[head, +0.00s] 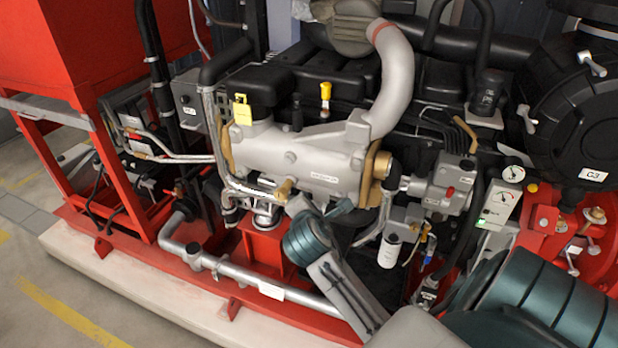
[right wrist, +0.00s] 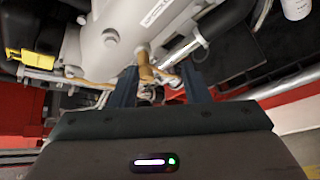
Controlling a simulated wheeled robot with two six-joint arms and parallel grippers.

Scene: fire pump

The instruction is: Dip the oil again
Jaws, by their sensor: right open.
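A small yellow-topped upright handle (head: 325,92) stands on top of the black engine (head: 340,68), with a short stem below it. It may be the oil dipstick, but I cannot tell for certain. My right arm comes in from the lower right in the head view. In the right wrist view my right gripper (right wrist: 160,82) is open, with its two dark blue fingers apart. A brass fitting (right wrist: 146,68) on the underside of the silver housing shows beyond and between the fingers, and it also shows in the head view (head: 284,188). My left gripper is not in view.
A silver cylindrical housing (head: 300,160) runs along the engine's front, with a yellow tag (head: 242,110) at its left. A silver pipe (head: 255,278) runs low along the red base frame. A white filter (head: 390,250) and gauges (head: 513,173) stand to the right. Floor is clear at lower left.

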